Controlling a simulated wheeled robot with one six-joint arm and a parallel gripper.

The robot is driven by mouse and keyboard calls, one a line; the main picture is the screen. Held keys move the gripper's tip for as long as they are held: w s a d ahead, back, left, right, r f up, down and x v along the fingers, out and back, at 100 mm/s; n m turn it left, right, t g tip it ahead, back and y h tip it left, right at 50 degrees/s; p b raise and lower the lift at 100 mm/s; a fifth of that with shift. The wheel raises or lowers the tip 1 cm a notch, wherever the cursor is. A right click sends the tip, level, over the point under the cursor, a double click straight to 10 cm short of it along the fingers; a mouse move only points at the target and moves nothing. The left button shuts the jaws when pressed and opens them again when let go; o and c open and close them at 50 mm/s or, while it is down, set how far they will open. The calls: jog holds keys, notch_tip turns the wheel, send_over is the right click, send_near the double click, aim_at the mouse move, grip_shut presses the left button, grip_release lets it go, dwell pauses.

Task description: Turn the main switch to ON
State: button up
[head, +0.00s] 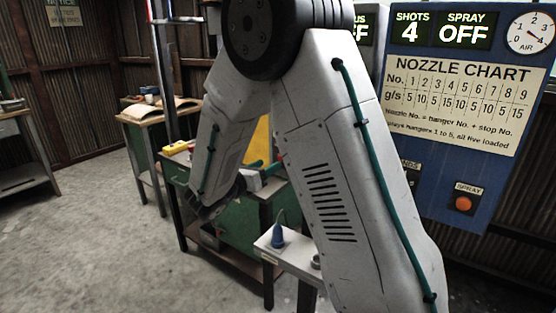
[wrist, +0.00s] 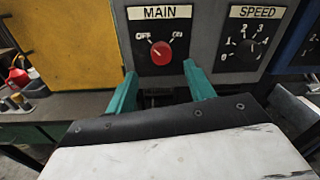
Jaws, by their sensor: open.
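The main switch (wrist: 161,53) is a round red knob on a dark plate under a MAIN label (wrist: 159,12). OFF is marked at its upper left and ON at its upper right. The pale pointer mark on the knob leans to the upper left, toward OFF. My gripper (wrist: 159,70) is open in the wrist view, one teal finger low on each side of the knob. The knob shows clear between the fingertips, and I see no contact. In the head view my gripper (head: 264,170) is small and partly hidden by my arm.
A SPEED dial (wrist: 244,48) sits right of the switch. A yellow panel (wrist: 65,40) stands to the left. In the head view a blue board (head: 440,190) carries the nozzle chart, displays and an orange SPRAY button (head: 463,203). Open floor (head: 90,240) lies at left.

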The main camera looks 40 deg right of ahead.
aim_at(281, 157)
jog(key=x, duration=0.6)
jog(key=shift+d, duration=0.25)
jog(key=c, duration=1)
